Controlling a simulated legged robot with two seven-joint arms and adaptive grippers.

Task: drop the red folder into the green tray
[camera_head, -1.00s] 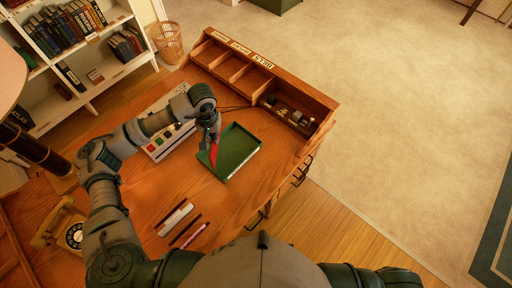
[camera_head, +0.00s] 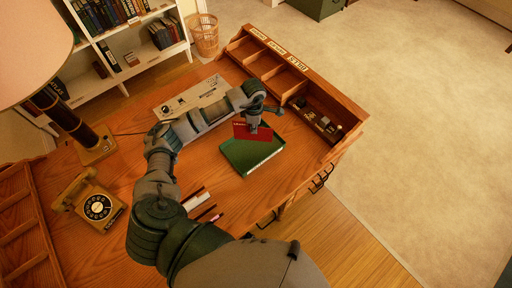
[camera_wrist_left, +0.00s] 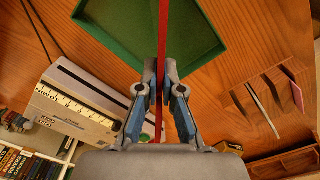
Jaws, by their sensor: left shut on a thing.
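The red folder (camera_head: 252,132) hangs in my left gripper (camera_head: 256,124), above the far part of the green tray. In the left wrist view, the folder (camera_wrist_left: 162,40) shows edge-on as a thin red strip between the two fingers of my left gripper (camera_wrist_left: 161,92). The green tray (camera_head: 250,158) lies on the wooden desk; its rim also shows behind the folder in the left wrist view (camera_wrist_left: 110,45). The folder hides part of the tray's far side. Whether the folder touches the tray cannot be told. My right gripper is not in view.
A row of wooden compartments (camera_head: 270,62) runs along the desk's far right edge. A pale device (camera_head: 190,97) lies beyond my left forearm.

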